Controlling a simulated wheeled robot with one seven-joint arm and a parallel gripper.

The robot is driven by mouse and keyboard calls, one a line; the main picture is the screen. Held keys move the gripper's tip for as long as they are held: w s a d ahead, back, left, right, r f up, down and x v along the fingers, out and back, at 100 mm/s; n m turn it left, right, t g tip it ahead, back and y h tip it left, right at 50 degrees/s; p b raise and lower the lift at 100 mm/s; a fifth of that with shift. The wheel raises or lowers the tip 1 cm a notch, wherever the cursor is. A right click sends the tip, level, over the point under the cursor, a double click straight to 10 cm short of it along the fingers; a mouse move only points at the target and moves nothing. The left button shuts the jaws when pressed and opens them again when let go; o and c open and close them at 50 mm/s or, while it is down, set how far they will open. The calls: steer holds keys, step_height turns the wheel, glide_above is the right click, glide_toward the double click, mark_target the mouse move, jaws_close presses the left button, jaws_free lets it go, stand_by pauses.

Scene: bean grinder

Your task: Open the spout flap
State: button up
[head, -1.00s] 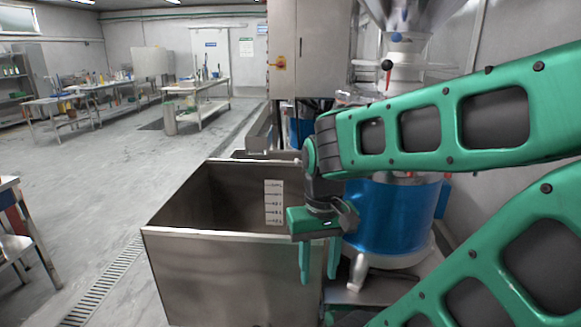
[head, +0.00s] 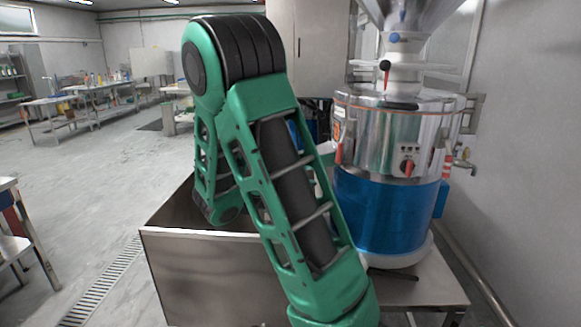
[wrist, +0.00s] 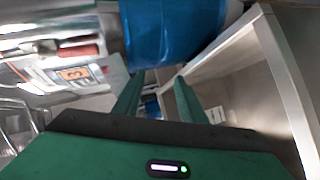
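The grinder has a polished metal upper body (head: 375,125) and a blue lower drum (head: 385,215). The blue drum (wrist: 170,30) also fills the top middle of the wrist view. The spout and its flap are hidden behind my arm in the head view, and I cannot make them out in the wrist view. My gripper (wrist: 159,76) shows only in the wrist view. Its two green fingers stand apart with nothing held between them. They point toward the space between the blue drum and the steel bin wall (wrist: 225,65). I cannot tell whether they touch anything.
The open steel bin (head: 210,275) stands left of the grinder, with my arm reaching over it. A red knob (head: 407,167) is on the grinder's front. An orange label (wrist: 75,73) shows at left in the wrist view. Open floor (head: 60,195) lies left of the bin.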

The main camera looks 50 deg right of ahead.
steer(key=w+a+r+n+t+h, duration=0.3)
steer(key=w+n+t, duration=0.2)
steer(key=w, duration=0.4)
steer(key=x, duration=1.1)
